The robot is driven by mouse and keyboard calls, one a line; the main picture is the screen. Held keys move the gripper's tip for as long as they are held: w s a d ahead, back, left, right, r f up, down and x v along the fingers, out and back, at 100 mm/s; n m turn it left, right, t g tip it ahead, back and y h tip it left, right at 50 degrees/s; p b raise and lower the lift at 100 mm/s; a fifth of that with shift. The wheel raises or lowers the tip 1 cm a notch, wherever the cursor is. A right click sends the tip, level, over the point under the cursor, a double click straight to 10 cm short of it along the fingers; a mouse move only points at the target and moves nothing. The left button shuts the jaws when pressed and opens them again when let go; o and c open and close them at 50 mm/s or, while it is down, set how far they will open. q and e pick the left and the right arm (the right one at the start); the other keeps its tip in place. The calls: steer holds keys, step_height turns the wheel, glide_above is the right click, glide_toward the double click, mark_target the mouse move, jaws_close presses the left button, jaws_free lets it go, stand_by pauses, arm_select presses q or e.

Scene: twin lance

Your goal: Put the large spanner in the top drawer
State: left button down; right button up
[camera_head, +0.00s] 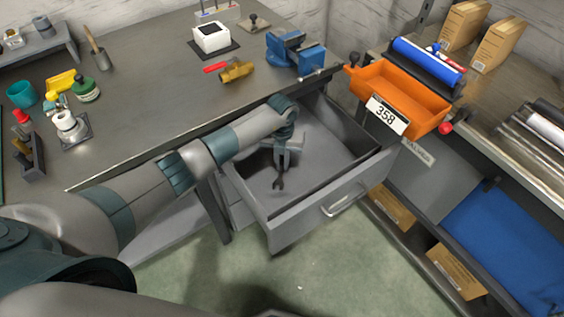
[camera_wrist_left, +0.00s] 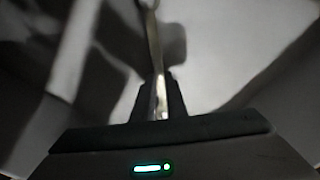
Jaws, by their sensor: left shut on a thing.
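The top drawer (camera_head: 338,205) of the bench is pulled open, and its grey inside shows. My left gripper (camera_head: 283,158) is over the inside of the drawer, pointing down, and is shut on the large spanner (camera_head: 279,182). The spanner's dark open-jaw end hangs down below the fingers; I cannot tell whether it touches the drawer floor. In the left wrist view the spanner (camera_wrist_left: 154,45) runs up from between the fingertips (camera_wrist_left: 159,98) as a thin light shaft. My right gripper does not show.
An orange bin (camera_head: 405,95) marked 358 stands right of the drawer. A blue vise (camera_head: 295,53) and a brass-coloured tool (camera_head: 237,71) are on the bench above. The drawer's front and side walls surround my gripper. The drawer floor around the spanner looks clear.

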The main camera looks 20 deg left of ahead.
mark_target(282, 168)
arm_select(q)
steer(key=shift+f, duration=0.1)
steer(key=c, duration=1.8)
jaws_free()
steer(key=shift+o, duration=0.2)
step_height(282, 168, up, 8)
steer(key=shift+b, duration=0.3)
steer(key=shift+f, duration=0.1)
